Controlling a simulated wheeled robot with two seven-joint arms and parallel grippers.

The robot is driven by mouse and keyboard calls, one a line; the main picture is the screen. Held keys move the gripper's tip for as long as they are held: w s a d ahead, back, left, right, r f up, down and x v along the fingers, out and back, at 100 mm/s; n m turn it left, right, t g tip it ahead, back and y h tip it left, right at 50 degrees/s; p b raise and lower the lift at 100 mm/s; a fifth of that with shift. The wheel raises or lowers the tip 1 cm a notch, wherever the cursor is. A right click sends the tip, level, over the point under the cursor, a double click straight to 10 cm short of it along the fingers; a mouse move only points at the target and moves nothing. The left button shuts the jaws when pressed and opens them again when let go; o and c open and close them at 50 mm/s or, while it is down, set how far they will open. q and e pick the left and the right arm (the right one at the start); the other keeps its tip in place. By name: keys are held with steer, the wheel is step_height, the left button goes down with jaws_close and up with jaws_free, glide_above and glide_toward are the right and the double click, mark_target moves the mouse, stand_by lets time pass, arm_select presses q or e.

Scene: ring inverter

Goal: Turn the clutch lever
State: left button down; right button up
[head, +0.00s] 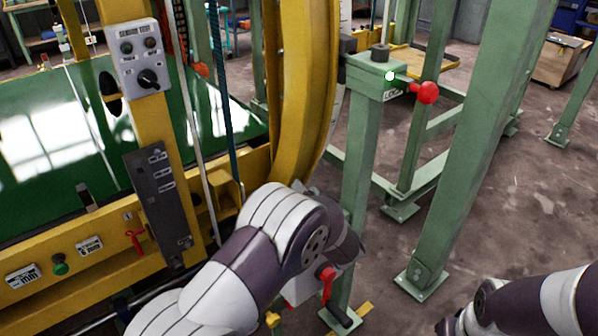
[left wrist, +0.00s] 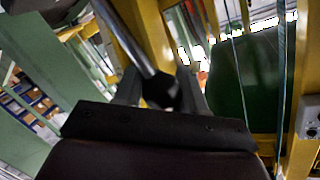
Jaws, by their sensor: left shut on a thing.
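My left gripper (left wrist: 162,88) is shut on the dark knob (left wrist: 161,92) of a lever in the left wrist view. The lever's bare metal rod (left wrist: 127,38) runs from the knob to the upper left. No label shows that names it as the clutch lever. In the head view my left wrist reaches to the lower middle, beside the green post (head: 361,160), and hides the fingers and the held lever. My right arm enters at the lower right; its fingers cannot be made out.
A red ball handle (head: 427,93) sticks out from the green post's top. A red lever (head: 326,282) is just below my left wrist. The yellow ring (head: 304,80) and control box (head: 139,58) stand close by. Open floor (head: 535,220) lies at right.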

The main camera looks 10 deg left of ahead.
arm_select(q)
steer(key=shift+w+d+m+p, duration=0.3)
steer(key=shift+w+m+p, duration=0.15)
steer(key=shift+m+p, duration=0.1)
arm_select(e)
step_height(320, 180, up, 3)
steer(key=shift+f, duration=0.15)
arm_select(q)
steer(key=c, duration=0.7)
jaws_free()
steer(key=p+v, duration=0.1)
steer(key=v, duration=1.1)
steer(key=shift+s+d+r, duration=0.2)
steer(key=shift+s+r, duration=0.05)
arm_select(e)
steer(key=shift+r, duration=0.55)
